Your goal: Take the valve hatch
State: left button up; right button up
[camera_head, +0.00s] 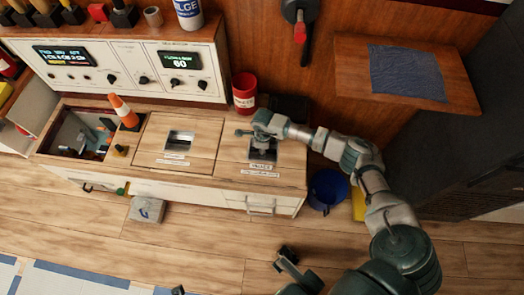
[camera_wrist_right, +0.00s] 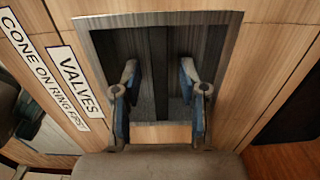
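The valve hatch (camera_head: 236,150) is a wooden panel at the right end of the counter, with a recessed metal pull and a "VALVES" label (camera_wrist_right: 79,81). It lies flat, flush with the countertop. My right gripper (camera_head: 262,151) is above the pull and partly hides it. In the right wrist view, the right gripper (camera_wrist_right: 159,100) has its two blue-padded fingers apart over the metal recess (camera_wrist_right: 210,45). A dark upright strip (camera_wrist_right: 158,65) shows between the fingers, with gaps on both sides. I cannot tell how deep the fingertips reach.
A middle hatch (camera_head: 179,138) with its own pull lies to the left. Beyond it is an open bay (camera_head: 80,135) with an orange cone (camera_head: 124,110) at its edge. A red can (camera_head: 244,92) stands behind the valve hatch. A blue bucket (camera_head: 327,188) is on the floor right of the counter.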

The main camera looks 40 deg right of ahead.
jog(key=shift+f, duration=0.1)
grip_shut()
jog(key=shift+d, duration=0.1)
